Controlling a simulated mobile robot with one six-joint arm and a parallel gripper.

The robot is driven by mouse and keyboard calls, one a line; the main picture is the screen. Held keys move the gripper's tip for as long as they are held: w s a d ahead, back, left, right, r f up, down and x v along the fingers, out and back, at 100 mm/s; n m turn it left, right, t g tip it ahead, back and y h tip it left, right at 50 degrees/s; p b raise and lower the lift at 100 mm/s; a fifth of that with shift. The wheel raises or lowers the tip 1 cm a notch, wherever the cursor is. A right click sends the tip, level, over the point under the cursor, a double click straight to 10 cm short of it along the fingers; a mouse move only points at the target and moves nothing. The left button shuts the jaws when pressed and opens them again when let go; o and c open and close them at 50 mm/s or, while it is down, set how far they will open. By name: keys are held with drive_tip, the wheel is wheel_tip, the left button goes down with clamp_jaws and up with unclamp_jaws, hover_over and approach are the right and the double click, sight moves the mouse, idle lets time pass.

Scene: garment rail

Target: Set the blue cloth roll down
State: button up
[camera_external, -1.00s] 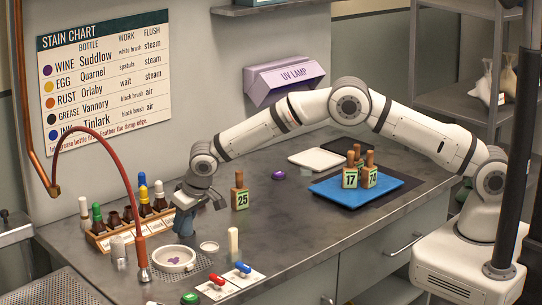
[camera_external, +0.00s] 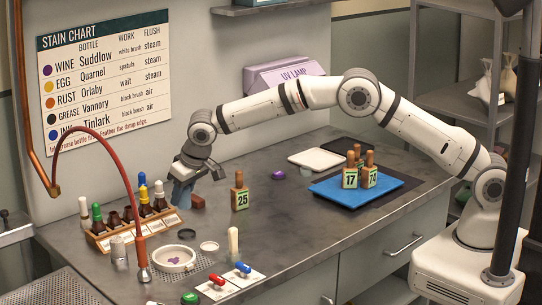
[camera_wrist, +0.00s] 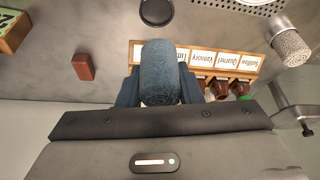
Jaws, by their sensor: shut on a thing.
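The blue cloth roll (camera_wrist: 160,72) stands out from between my gripper's jaws in the wrist view. My gripper (camera_external: 187,172) is shut on it. In the external view the blue roll (camera_external: 182,193) hangs under the gripper, just right of the bottle rack. It appears to be above the counter (camera_external: 290,225); the exact gap under its lower end cannot be told.
A red-brown block (camera_external: 197,201) lies close right of the roll. The wooden bottle rack (camera_external: 108,243) with several bottles is at left. The stamp marked 25 (camera_external: 240,200) stands at right. A white dish (camera_external: 174,260) is in front. Counter beyond the 25 stamp is fairly clear.

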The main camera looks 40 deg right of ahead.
drive_tip(key=w+d+r, duration=0.1)
drive_tip(key=w+d, duration=0.5)
drive_tip(key=d, duration=0.5)
drive_tip(key=w+d, duration=0.7)
drive_tip(key=d, duration=0.5)
drive_tip(key=f, duration=0.4)
drive_tip(key=shift+s+a+f, duration=0.15)
drive_tip(key=shift+s+a, duration=0.1)
drive_tip(key=shift+a, duration=0.05)
drive_tip(key=shift+f+p, duration=0.3)
drive_tip(key=shift+f, duration=2.2)
drive_tip(key=o, duration=0.9)
drive_tip(key=shift+o, duration=0.2)
drive_tip(key=shift+r, duration=0.15)
